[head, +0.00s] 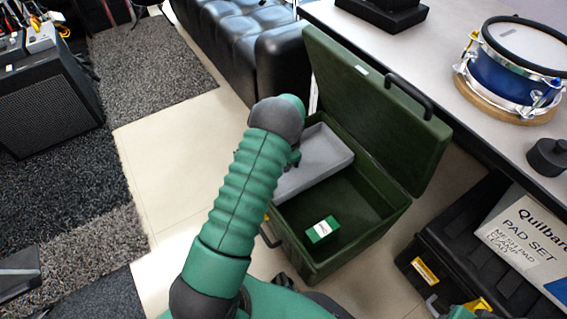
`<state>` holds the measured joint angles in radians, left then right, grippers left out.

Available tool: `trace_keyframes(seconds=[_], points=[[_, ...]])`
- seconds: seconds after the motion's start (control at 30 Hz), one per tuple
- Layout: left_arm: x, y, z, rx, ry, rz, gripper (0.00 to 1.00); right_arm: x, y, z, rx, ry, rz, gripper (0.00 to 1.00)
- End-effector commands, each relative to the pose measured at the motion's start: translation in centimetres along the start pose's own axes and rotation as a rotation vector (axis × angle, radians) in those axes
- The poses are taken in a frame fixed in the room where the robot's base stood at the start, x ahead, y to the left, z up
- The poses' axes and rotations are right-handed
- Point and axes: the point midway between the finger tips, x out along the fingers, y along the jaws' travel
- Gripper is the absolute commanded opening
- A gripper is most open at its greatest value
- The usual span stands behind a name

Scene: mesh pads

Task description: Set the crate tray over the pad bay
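The dark green crate (300,258) stands open on the floor with its lid (375,105) raised. The grey crate tray (330,150) sits across the crate's far left part, and my arm covers its left side. The nearer right part of the crate is an open bay (360,203) with a small green-and-white box (322,230) in it. My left arm rises from the bottom and bends over the crate's left edge. Only a small part of my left gripper (294,158) shows at the tray; its fingers are hidden.
A black case (455,255) with yellow latches and a "Quilbar" pad-set box (525,235) stand at the right, under a counter (440,60) holding a blue drum (510,75). A black padded bench (250,40) is behind.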

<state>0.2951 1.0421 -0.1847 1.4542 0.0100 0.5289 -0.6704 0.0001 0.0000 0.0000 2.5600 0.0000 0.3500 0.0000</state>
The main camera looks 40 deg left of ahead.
Motion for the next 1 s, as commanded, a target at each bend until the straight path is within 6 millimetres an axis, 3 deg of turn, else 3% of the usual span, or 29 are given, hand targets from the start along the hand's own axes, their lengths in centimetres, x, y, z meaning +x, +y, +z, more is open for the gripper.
trace_keyframes(seconds=[0.03,0.3,1.0], points=[[-0.02,0.01,0.00,0.000,0.000,0.000,0.34,-0.01,0.00,-0.01,0.000,0.000,0.000,0.36],[-0.02,0.01,0.00,0.000,0.000,0.000,0.00,-0.01,0.00,0.00,0.000,0.000,0.000,0.36],[-0.04,0.01,0.01,0.000,0.000,0.000,0.00,-0.01,0.00,0.00,0.000,0.000,0.000,0.36]])
